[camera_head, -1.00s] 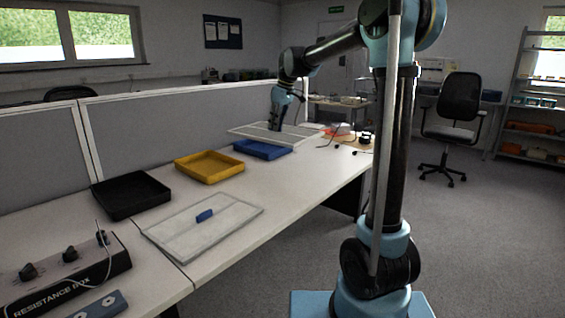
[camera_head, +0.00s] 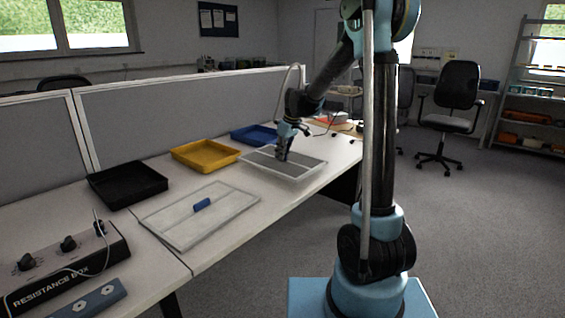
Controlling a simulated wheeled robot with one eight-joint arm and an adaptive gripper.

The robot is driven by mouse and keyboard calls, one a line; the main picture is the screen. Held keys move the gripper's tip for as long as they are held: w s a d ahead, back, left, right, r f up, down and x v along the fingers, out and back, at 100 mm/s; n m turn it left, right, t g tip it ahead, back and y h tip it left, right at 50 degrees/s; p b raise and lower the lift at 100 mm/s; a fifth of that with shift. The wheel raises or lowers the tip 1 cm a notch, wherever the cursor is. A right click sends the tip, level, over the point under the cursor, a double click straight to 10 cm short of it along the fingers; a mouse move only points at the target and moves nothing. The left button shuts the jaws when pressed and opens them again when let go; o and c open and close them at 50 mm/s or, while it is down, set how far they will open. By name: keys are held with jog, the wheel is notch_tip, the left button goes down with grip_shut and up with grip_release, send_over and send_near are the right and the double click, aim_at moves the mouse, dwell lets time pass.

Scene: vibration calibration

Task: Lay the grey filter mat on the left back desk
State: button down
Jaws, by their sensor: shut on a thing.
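The grey filter mat (camera_head: 308,167) is a flat grey panel with a pale frame and a bar across it, at the right part of the long white desk. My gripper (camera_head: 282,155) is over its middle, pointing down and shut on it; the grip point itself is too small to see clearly. The mat looks nearly level and overhangs or nears the desk's front edge. I cannot tell whether it touches the top. The white desk (camera_head: 265,205) runs along a grey partition; I cannot tell which part is the left back desk.
A pale framed panel (camera_head: 225,213) with a blue grip (camera_head: 202,204) lies at the front. Behind stand black (camera_head: 127,186), yellow (camera_head: 205,155) and blue (camera_head: 254,134) trays. A resistance box (camera_head: 65,270) stands at left. Small dark items and cables lie beyond my gripper.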

aim_at(288, 161)
jog(key=shift+f, duration=2.05)
jog(key=c, duration=1.7)
grip_release()
jog(key=shift+o, duration=0.2)
jog(key=v, duration=1.2)
jog(key=s+d+m, duration=0.2)
jog(key=s+d, duration=0.5)
jog(key=s, duration=0.2)
jog(key=s+d+f+m+h, duration=0.1)
jog(key=s+d+f, duration=0.3)
jog(key=s, duration=0.5)
jog(key=s+d+f+m, duration=0.4)
jog(key=s+d+f, duration=0.1)
jog(key=s, duration=0.5)
jog(key=s+d+f+m+h, duration=0.1)
jog(key=s+d+f+m, duration=0.2)
jog(key=s, duration=0.7)
jog(key=shift+d+f+h, duration=0.3)
jog(key=shift+d+f, duration=0.4)
jog(key=shift+d, duration=0.15)
